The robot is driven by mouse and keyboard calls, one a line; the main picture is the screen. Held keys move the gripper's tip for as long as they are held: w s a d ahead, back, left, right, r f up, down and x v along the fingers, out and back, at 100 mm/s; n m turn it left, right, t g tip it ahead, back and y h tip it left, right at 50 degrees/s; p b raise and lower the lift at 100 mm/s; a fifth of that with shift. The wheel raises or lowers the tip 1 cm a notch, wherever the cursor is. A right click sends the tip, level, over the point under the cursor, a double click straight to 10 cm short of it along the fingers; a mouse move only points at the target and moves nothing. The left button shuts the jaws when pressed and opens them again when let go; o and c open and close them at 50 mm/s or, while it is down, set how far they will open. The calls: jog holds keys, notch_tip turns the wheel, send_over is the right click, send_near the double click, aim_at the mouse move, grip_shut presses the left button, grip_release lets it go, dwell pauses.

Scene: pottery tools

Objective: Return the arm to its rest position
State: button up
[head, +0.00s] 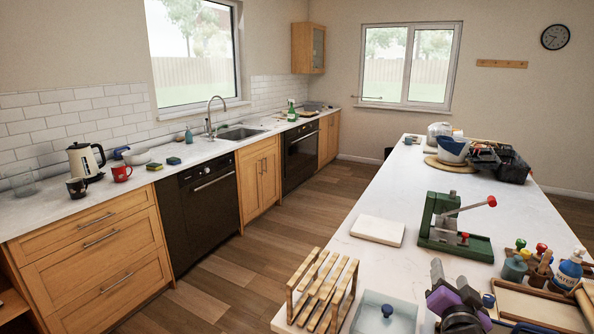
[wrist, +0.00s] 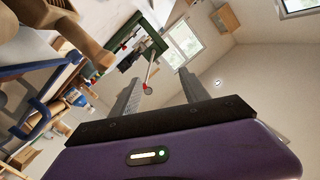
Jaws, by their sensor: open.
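My gripper (head: 437,268) shows at the bottom of the head view, with grey fingers and a purple body, over the near part of the white island counter (head: 380,200). In the wrist view my gripper (wrist: 161,74) has its two grey fingers apart, with nothing between them. The wrist view is tilted. Most of my arm is out of the head view.
A green lever press (head: 455,240) stands beyond my gripper. A wooden rack (head: 322,290) and a clear-lidded box (head: 384,314) are to its left. A wooden tray (head: 540,305) and several tools (head: 515,266) are to its right. A white slab (head: 378,230) lies farther back.

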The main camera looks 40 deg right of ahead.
jog(key=a+f+n+t+y, duration=0.1)
jog(key=a+f+n, duration=0.1)
jog(key=a, duration=0.2)
jog(key=a+f+n+t+y, duration=0.2)
jog(key=a+n, duration=0.1)
jog(key=a+f+n+t+y, duration=0.1)
jog(key=a+f+n, duration=0.1)
jog(key=a+n, duration=0.1)
jog(key=shift+w+a+y, duration=0.3)
jog(key=shift+a+y, duration=0.1)
jog(key=shift+a, duration=0.4)
jog(key=s+a+f+n+t+y, duration=0.1)
jog(key=s+a+f+n+y, duration=0.15)
jog(key=a, duration=0.35)
jog(key=s+a+f+n+t+y, duration=0.1)
jog(key=a+f+n+y, duration=0.15)
jog(key=a, duration=0.35)
jog(key=s+a+r+n+y, duration=0.2)
jog(key=s+a+n+y, duration=0.2)
jog(key=s+a, duration=0.9)
jog(key=a+y, duration=0.1)
jog(key=a, duration=0.2)
jog(key=shift+s+a+r+n, duration=0.2)
jog(key=shift+s+a+n, duration=0.1)
